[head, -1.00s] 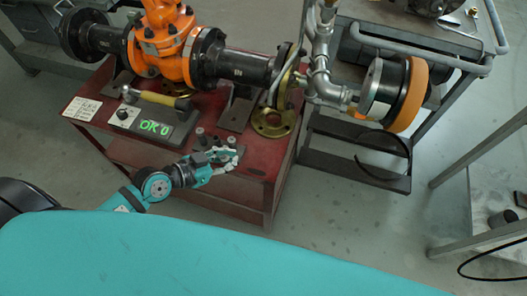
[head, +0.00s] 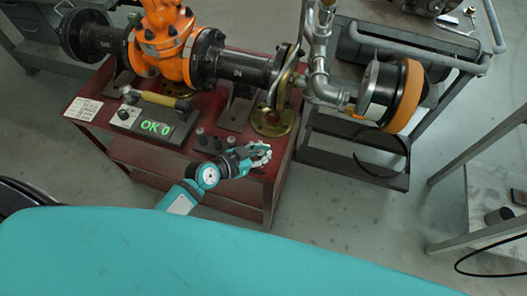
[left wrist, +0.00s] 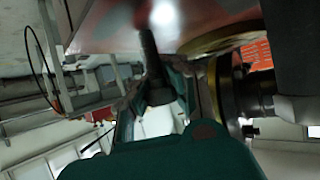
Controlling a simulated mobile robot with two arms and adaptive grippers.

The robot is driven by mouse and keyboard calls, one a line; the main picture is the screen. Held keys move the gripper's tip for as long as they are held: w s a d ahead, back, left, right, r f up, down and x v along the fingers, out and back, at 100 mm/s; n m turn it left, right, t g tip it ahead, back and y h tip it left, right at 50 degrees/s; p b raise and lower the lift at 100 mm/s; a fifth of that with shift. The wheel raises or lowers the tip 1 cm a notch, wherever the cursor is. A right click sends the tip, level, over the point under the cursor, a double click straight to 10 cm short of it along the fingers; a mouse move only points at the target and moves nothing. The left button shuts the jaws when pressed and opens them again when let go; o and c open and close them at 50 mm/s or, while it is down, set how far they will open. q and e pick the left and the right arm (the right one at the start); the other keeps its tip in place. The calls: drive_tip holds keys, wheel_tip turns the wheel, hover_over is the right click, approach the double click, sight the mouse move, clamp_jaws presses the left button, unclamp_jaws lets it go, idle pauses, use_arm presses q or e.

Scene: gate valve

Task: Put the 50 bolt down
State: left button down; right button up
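My left gripper (head: 262,155) is over the front right part of the red table (head: 222,92). In the left wrist view the left gripper (left wrist: 158,88) has its fingers on both sides of a dark bolt (left wrist: 150,62), which I take as the 50 bolt. The bolt's thick end is between the fingers and its shank points toward the red table surface. Whether its tip touches the table is unclear. In the head view the held bolt cannot be made out. My right gripper is in neither view.
Small bolts or nuts (head: 201,135) stand left of the left gripper. A brass flange (head: 272,120) lies just behind the gripper. The orange valve (head: 165,45) and its pipe stand at the back.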

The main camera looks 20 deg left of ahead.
use_arm(q)
drive_tip(key=shift+f, duration=0.15)
drive_tip(key=c, duration=1.4)
unclamp_jaws()
drive_tip(key=shift+r, duration=0.25)
drive_tip(key=v, duration=1.2)
